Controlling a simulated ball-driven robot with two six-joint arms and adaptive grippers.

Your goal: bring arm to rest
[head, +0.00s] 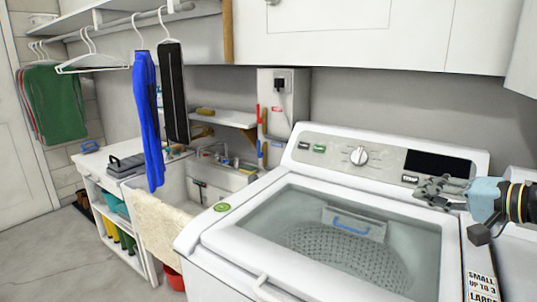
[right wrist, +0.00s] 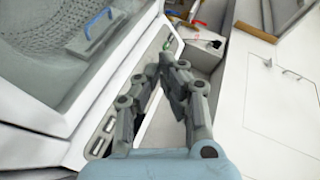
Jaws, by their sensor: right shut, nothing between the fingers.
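My right gripper (head: 434,190) comes in from the right edge in the head view. It is over the right end of the washing machine's control panel (head: 330,150). Its fingers are shut with nothing between them; in the right wrist view the fingertips (right wrist: 172,62) come together in front of the panel. My left gripper is in neither view.
The white washing machine (head: 205,238) has a see-through lid and a blue-handled part (head: 350,222) showing inside. White cabinets (head: 370,35) hang above. A sink (head: 195,183) stands left of it, with blue trousers (head: 148,115) hanging above. Grey floor (head: 50,255) is open at left.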

